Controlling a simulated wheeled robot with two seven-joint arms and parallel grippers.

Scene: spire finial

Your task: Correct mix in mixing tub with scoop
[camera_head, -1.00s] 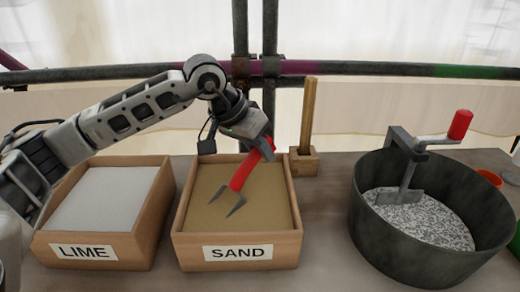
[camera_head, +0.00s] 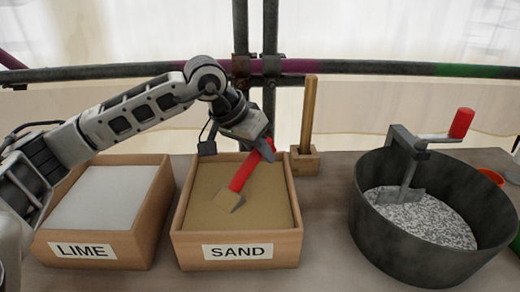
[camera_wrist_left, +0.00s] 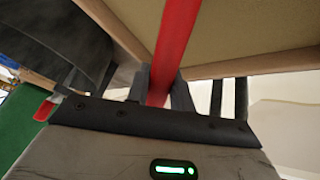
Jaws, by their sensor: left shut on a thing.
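My left gripper (camera_head: 262,147) is shut on the red handle of the scoop (camera_head: 247,172) above the sand box (camera_head: 240,246). The handle also runs up between the fingers in the left wrist view (camera_wrist_left: 175,45). The scoop tilts down to the left, its head (camera_head: 230,201) low at the sand. The head looks tan inside with a grey edge; I cannot tell how deep it sits. The dark mixing tub (camera_head: 425,257) at right holds a speckled grey-white mix (camera_head: 420,222). My right gripper is not in view.
The lime box (camera_head: 95,250) with white powder stands left of the sand box. A wooden post in a block (camera_head: 304,160) stands behind right. A crank with a red grip (camera_head: 461,123) rises over the tub. Pipes cross behind. Bare table lies between the sand box and tub.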

